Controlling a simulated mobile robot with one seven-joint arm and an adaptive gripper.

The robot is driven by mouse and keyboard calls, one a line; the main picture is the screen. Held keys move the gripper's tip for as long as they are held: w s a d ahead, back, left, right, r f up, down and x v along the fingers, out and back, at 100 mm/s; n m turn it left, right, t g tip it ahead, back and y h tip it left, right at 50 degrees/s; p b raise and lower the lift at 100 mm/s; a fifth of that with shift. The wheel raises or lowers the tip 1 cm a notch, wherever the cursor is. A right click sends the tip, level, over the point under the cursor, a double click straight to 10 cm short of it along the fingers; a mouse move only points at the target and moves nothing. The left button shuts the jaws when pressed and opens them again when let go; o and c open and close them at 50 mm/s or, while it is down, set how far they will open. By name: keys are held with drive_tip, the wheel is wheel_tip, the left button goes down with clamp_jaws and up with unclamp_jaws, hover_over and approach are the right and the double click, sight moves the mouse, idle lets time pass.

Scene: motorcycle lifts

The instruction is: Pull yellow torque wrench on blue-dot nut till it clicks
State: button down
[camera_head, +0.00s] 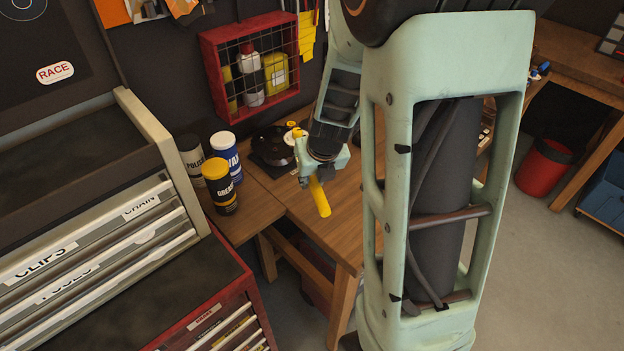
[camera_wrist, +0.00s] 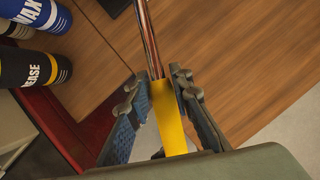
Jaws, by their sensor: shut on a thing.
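The yellow torque wrench shows its yellow handle (camera_head: 320,197) in the head view, sticking out past my gripper (camera_head: 308,178) toward the front edge of the wooden bench. In the wrist view my gripper (camera_wrist: 162,98) is shut on the yellow handle (camera_wrist: 168,115), with a finger on each side. The wrench's metal shaft (camera_wrist: 149,38) runs up out of the wrist view. In the head view a small yellow part (camera_head: 293,127) shows beside a dark round fixture (camera_head: 273,146) on the bench. I cannot make out the blue-dot nut or whether the wrench head sits on it.
Grease (camera_head: 220,186), wax (camera_head: 225,152) and polish (camera_head: 192,158) cans stand at the bench's left. A red wire-front cabinet (camera_head: 252,65) hangs behind. A drawer chest (camera_head: 120,215) is at left. The wooden bench (camera_head: 345,225) is clear around the handle.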

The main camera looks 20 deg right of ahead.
drive_tip(key=shift+w+r, duration=0.1)
drive_tip(key=shift+r, duration=0.3)
drive_tip(key=shift+r, duration=2.95)
